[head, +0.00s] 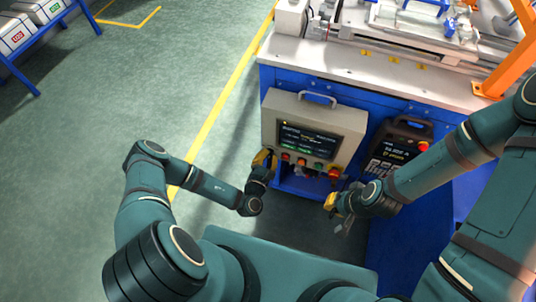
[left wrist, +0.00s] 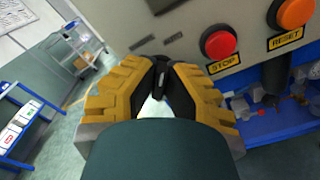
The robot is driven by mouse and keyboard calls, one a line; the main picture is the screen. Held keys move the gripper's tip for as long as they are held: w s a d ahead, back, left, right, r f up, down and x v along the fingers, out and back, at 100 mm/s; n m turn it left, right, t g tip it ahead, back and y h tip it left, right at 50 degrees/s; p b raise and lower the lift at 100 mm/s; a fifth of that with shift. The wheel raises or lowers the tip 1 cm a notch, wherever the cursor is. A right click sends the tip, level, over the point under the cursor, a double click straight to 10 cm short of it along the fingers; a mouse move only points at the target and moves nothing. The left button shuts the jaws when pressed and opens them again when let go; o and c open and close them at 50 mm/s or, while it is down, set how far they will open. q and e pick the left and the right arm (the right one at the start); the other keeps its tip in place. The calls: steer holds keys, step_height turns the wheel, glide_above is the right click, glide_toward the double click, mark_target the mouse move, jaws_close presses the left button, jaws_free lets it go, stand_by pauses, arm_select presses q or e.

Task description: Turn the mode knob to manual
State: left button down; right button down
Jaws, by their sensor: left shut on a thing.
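The mode knob (left wrist: 161,72) is a small black knob on the lower left of the grey control panel (head: 350,122). My left gripper (left wrist: 160,90) has its yellow padded fingers closed around the knob, one on each side. In the head view my left gripper (head: 264,160) is at the panel's lower left corner and hides the knob.
A red STOP button (left wrist: 219,44) and an orange RESET button (left wrist: 292,13) sit to the right of the knob. The panel screen (head: 307,140) is lit. A dark handheld unit (head: 400,140) stands right of the panel.

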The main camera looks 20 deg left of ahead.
arm_select(q)
steer(key=n+p, duration=0.2)
steer(key=n, duration=0.1)
steer(key=shift+w+r, duration=0.1)
steer(key=shift+r, duration=0.2)
steer(key=n+p, duration=0.1)
steer(key=n, duration=0.3)
steer(key=shift+a, duration=0.1)
steer(key=shift+n, duration=0.4)
steer(key=c, duration=1)
jaws_free()
steer(key=shift+f, duration=0.1)
steer(key=shift+c, duration=0.2)
steer(key=shift+s+f, duration=0.1)
steer(key=shift+s, duration=0.15)
steer(key=s, duration=1.1)
steer(key=shift+s+a, duration=0.2)
steer(key=shift+s, duration=0.05)
